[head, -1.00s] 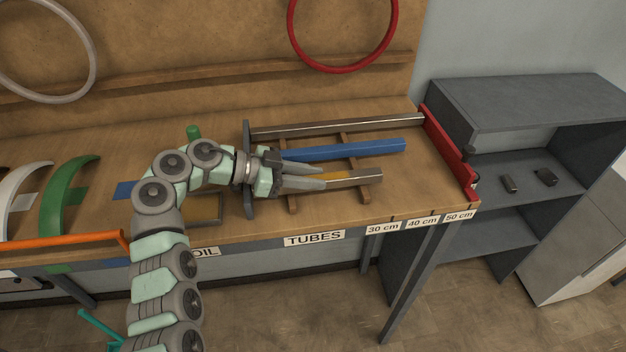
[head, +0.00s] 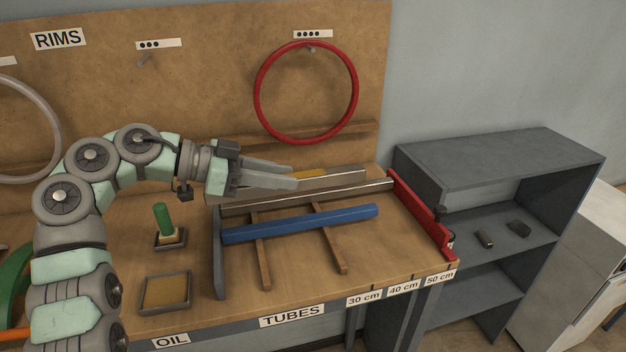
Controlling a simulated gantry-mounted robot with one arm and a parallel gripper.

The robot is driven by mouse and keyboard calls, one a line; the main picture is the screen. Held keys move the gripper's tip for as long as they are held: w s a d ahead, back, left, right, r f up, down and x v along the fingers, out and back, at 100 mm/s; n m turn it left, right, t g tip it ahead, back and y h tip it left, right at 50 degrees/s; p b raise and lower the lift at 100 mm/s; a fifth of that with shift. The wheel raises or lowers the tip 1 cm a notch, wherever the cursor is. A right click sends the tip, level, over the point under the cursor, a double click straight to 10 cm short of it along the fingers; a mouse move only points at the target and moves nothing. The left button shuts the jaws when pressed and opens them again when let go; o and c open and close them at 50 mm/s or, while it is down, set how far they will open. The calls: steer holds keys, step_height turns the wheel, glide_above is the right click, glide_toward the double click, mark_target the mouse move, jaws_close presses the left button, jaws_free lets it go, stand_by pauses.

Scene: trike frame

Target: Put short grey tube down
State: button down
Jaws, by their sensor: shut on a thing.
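The short grey tube (head: 345,180), with an orange-yellow patch, is in my gripper (head: 293,178). The jaws are shut on its left part, and the fingers hide that end. The tube points right, nearly level, and appears to be held above the back of the tube rack; its exact height is hard to tell. On the rack, a long grey tube (head: 320,197) lies at the back and a blue tube (head: 300,223) lies in front of it. Both rest across two wooden rails (head: 328,240).
The rack has a grey end plate (head: 219,255) at left and a red stop (head: 420,212) at right. The front of the rails is clear. A green-handled item (head: 163,219) and a shallow tray (head: 165,292) stand left. A red rim (head: 263,115) hangs behind.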

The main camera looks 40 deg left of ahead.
steer(key=shift+r, duration=0.25)
steer(key=shift+w, duration=0.1)
